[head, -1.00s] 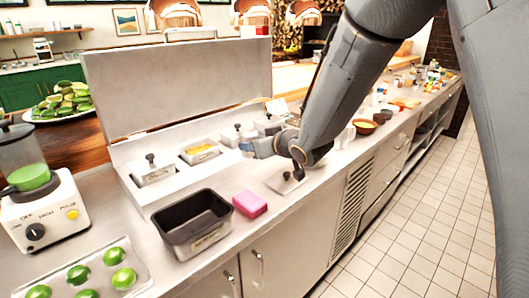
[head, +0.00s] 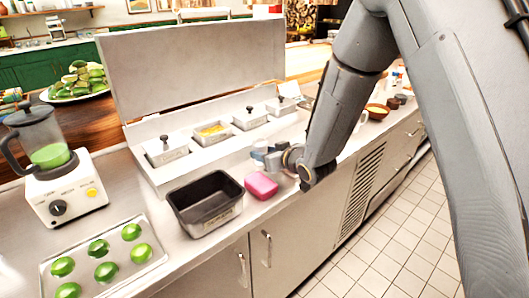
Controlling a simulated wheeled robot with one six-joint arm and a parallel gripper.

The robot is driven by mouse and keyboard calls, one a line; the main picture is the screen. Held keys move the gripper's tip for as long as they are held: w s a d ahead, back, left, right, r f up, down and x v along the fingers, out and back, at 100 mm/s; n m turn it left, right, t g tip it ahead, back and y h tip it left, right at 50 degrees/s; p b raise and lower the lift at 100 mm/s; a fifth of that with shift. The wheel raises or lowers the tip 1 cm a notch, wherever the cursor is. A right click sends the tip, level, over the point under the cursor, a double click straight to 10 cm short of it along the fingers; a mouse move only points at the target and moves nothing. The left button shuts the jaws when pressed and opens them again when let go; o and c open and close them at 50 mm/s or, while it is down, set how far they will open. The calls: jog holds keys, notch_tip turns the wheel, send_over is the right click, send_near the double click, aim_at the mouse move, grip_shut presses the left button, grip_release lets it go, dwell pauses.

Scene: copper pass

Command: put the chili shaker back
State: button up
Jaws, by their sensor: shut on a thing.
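My gripper (head: 267,156) is low over the counter, just behind the pink block and in front of the row of inset pans. It is shut on a small pale thing (head: 259,147), blurred and partly hidden by the fingers. I cannot tell for sure that this is the chili shaker. No other thing in view can be clearly made out as a chili shaker. My arm hides the counter to the right of the gripper.
Inset pans line the white rail; one with yellow food (head: 212,130) is open. A black pan (head: 205,227) and the pink block (head: 261,186) stand in front. A lime tray (head: 152,275) and blender (head: 66,196) are at left. A raised panel (head: 190,70) stands behind.

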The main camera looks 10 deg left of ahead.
jog(key=shift+f, duration=0.1)
jog(key=o, duration=1.1)
jog(key=shift+r, duration=0.2)
jog(key=b+v, duration=0.2)
jog(key=v, duration=1)
jog(key=s+d+f+m+g+h, duration=0.1)
jog(key=s+d+f+m+h, duration=0.15)
jog(key=d, duration=0.45)
jog(key=s+d+f+m+g+h, duration=0.1)
jog(key=d+h, duration=0.2)
jog(key=d, duration=0.3)
jog(key=s+d+f+m+g+h, duration=0.1)
jog(key=s+d+m+h, duration=0.15)
jog(key=d, duration=0.45)
jog(key=s+d+m+g+h, duration=0.1)
jog(key=s+d+g, duration=0.5)
jog(key=s, duration=0.8)
jog(key=shift+s+f+m, duration=0.3)
jog(key=shift+m, duration=0.5)
